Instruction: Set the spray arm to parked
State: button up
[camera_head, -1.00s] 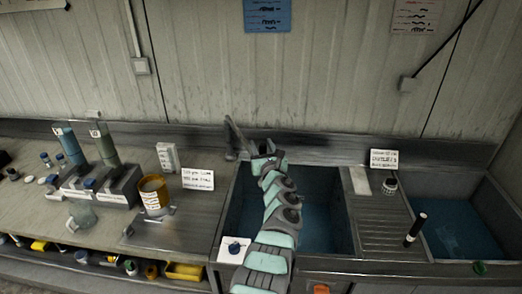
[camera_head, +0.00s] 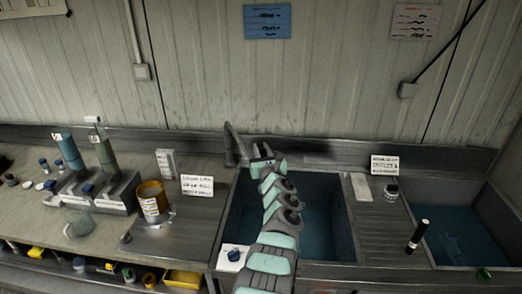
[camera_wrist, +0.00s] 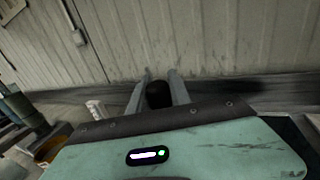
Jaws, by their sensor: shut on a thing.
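The spray arm (camera_head: 233,145) is a dark grey, slanted post at the back edge of the left sink, in the head view. My gripper (camera_head: 250,154) is beside it at the back of that sink, at the end of my pale green arm. In the wrist view my gripper (camera_wrist: 158,88) has its two grey fingers on either side of a dark, rounded end, which looks like part of the spray arm (camera_wrist: 158,96). The fingers are shut on it. The contact is hidden in the head view by my arm.
The left sink (camera_head: 325,225) lies under my arm, with the right sink (camera_head: 470,230) beyond a ribbed drainboard (camera_head: 385,225). A black cylinder (camera_head: 418,237) stands near the right sink.

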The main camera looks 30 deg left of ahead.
grip_shut()
dwell(0.7)
jog(key=shift+s+a, duration=0.15)
jog(key=shift+a, duration=0.05)
